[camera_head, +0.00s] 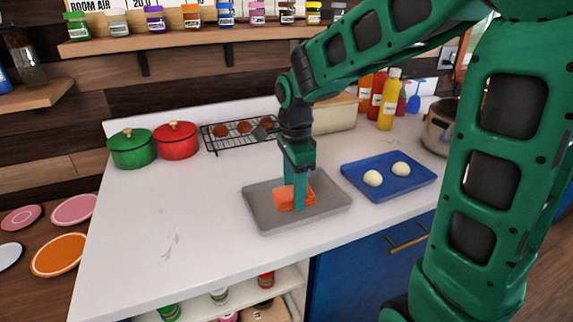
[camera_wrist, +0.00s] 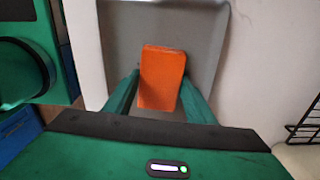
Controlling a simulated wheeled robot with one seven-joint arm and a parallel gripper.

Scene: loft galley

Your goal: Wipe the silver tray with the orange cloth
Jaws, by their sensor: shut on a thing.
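The silver tray (camera_head: 262,216) lies flat on the white counter, near its front edge. The orange cloth (camera_head: 284,199) is a small folded block in the middle of the tray. My gripper (camera_head: 299,205) points down over the tray and is shut on the cloth. In the wrist view the cloth (camera_wrist: 162,76) sits between the two green fingers, with the grey tray (camera_wrist: 205,45) around and beneath it. I cannot tell whether the cloth touches the tray surface. The fingers hide part of the cloth in the head view.
A blue tray (camera_head: 399,187) with two pale dough balls stands right of the silver tray. A wire rack (camera_head: 228,146), a green pot (camera_head: 132,149), a red pot (camera_head: 176,141) and a yellow bottle (camera_head: 388,103) stand behind. The counter's left part (camera_head: 140,230) is clear.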

